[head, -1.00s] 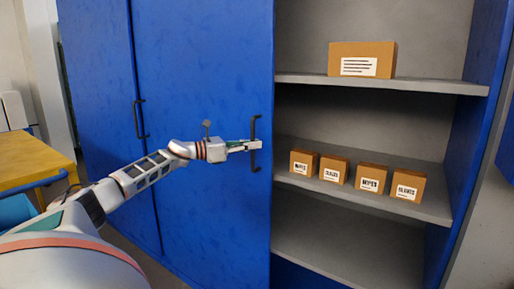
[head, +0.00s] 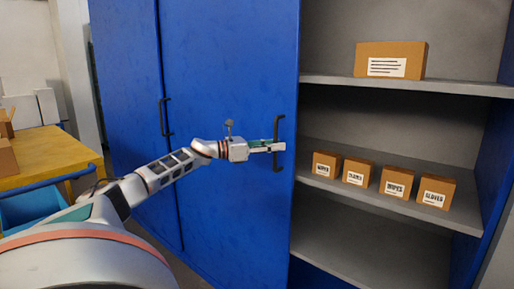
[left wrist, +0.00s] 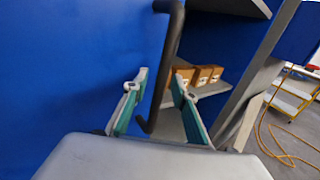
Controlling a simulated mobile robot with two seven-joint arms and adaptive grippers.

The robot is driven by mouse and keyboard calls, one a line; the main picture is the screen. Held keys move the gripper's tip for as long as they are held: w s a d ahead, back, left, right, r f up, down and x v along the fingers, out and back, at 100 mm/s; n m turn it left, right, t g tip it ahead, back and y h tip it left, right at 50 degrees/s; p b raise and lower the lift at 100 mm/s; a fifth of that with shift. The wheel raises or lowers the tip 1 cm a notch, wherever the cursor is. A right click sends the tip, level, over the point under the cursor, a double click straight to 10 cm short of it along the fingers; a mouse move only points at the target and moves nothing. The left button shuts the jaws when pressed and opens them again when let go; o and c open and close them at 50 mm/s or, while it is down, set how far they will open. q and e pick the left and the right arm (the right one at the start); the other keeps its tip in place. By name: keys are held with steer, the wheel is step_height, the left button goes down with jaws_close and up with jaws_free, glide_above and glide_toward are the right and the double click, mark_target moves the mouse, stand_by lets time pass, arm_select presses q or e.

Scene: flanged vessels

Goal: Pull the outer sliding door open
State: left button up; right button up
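The outer sliding door (head: 225,75) is a tall blue panel on the cabinet with a dark vertical bar handle (head: 278,165) near its right edge. My left gripper (head: 268,146) is at this handle. In the left wrist view its two teal-padded fingers (left wrist: 160,95) stand apart, with the handle (left wrist: 173,45) passing between them. The handle looks nearer the right finger; I cannot tell whether it touches. A second blue panel (head: 125,60) with its own handle (head: 166,117) is to the left. My right gripper is not in view.
Right of the door the cabinet is open, with grey shelves (head: 400,85), a large box (head: 390,60) and several small labelled boxes (head: 395,181). A yellow table (head: 50,150) and a blue bin (head: 33,207) stand at left. A yellow cart (left wrist: 298,95) stands beyond, at right.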

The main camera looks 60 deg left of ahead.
arm_select(q)
steer(key=v, duration=1.1)
steer(key=shift+s, duration=0.35)
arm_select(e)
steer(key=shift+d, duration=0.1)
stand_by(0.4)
